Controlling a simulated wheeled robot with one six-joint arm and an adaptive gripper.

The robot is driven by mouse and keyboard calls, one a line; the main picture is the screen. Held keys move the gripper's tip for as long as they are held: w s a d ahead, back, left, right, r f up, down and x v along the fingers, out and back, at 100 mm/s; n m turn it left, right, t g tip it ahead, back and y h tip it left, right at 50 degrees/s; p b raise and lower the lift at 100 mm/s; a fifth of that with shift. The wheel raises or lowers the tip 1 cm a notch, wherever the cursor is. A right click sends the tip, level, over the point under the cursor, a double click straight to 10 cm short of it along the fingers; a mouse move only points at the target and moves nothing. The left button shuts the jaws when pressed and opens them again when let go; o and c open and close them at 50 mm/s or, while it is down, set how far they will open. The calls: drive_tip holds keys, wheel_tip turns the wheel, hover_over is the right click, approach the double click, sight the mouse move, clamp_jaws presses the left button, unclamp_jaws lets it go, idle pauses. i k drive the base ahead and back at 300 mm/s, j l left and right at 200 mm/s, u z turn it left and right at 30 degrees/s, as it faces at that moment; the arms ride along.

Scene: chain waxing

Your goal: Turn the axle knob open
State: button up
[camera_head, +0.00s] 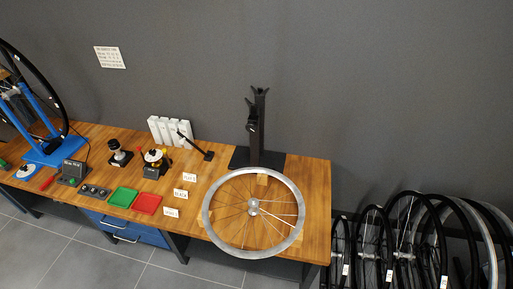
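A bare silver wheel (213,189) with spokes lies flat on the right part of the wooden workbench (318,185). Its hub (253,207) is at the centre. Behind it stands a black upright stand (258,135) with a forked top and a small black clamp-like part (252,118) on its left side. I cannot tell which part is the axle knob; no knob is clear at this size. My gripper is not in view.
A green tray (122,197) and a red tray (147,204) lie on the bench beside small label cards (180,193). Small devices and a blue stand (50,150) with a wheel are to the left. Several wheels (405,235) stand on the right. Grey floor lies in front.

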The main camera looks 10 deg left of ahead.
sight(251, 127)
drive_tip(key=i+j, duration=0.2)
drive_tip(key=i, duration=0.2)
drive_tip(key=i+j, duration=0.2)
drive_tip(key=i, duration=0.2)
drive_tip(key=u, duration=0.05)
